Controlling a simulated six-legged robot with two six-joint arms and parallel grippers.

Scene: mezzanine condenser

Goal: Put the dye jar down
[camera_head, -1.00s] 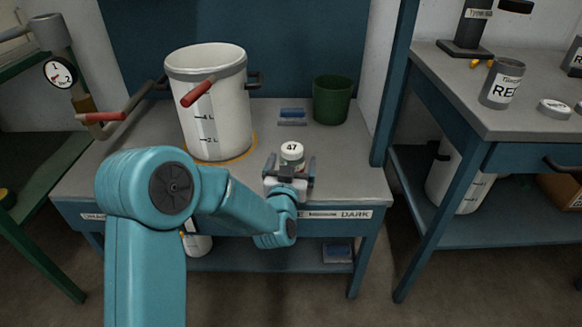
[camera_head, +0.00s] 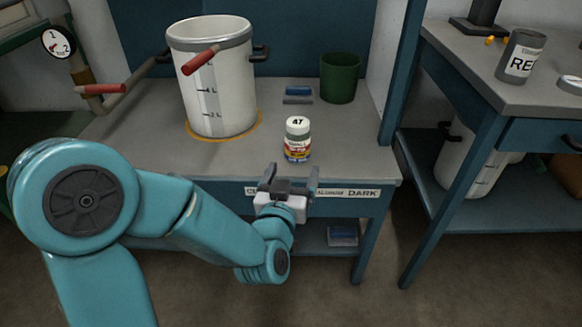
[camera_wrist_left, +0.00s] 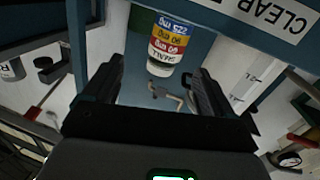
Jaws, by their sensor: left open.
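The dye jar (camera_head: 297,140) is a small clear jar with a white lid marked 47 and a striped label. It stands upright on the grey bench top (camera_head: 247,163) near its front edge. My left gripper (camera_head: 287,180) is open and empty in front of the bench edge, apart from the jar. In the left wrist view the jar (camera_wrist_left: 168,42) shows beyond and between the open fingers (camera_wrist_left: 158,85), with its label upside down. My right gripper is in neither current view.
A second bench (camera_head: 520,75) with a grey canister (camera_head: 521,55) is at right.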

